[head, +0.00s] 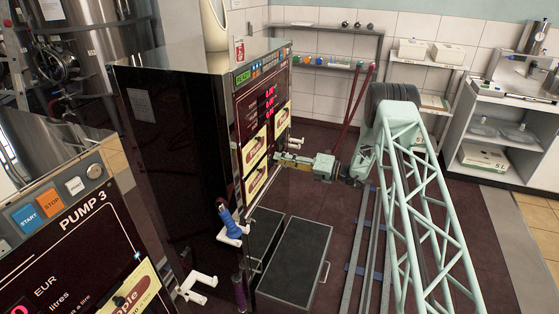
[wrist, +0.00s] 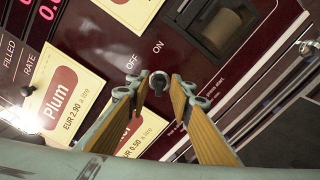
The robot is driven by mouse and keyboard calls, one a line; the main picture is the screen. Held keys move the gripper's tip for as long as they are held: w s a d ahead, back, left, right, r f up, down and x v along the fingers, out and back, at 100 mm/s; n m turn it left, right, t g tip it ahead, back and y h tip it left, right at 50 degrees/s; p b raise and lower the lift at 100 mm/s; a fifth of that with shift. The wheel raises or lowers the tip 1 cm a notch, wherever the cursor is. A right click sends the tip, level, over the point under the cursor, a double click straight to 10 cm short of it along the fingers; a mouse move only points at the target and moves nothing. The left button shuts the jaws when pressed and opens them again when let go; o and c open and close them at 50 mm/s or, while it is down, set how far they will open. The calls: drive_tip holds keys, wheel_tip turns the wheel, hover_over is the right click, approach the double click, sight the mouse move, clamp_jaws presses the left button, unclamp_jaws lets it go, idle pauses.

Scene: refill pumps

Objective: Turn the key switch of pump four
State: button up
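The key switch (wrist: 158,82) is a small round silver lock with a dark key or slot at its centre, on a dark red panel. The words OFF and ON are printed beside it. In the wrist view my gripper (wrist: 161,86) is open, its two tan fingers on either side of the switch with gaps visible. I cannot tell the fingertips' depth from the panel, or which label the key points to. In the head view my gripper (head: 280,158) is at the front of the middle pump (head: 265,105); its number is unreadable and the switch is hidden there.
The wrist view shows a Plum price card (wrist: 62,100), another card partly behind my left finger, and a dark slot housing (wrist: 215,25).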

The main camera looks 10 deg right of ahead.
drive_tip(key=v, duration=1.1)
idle(0.5)
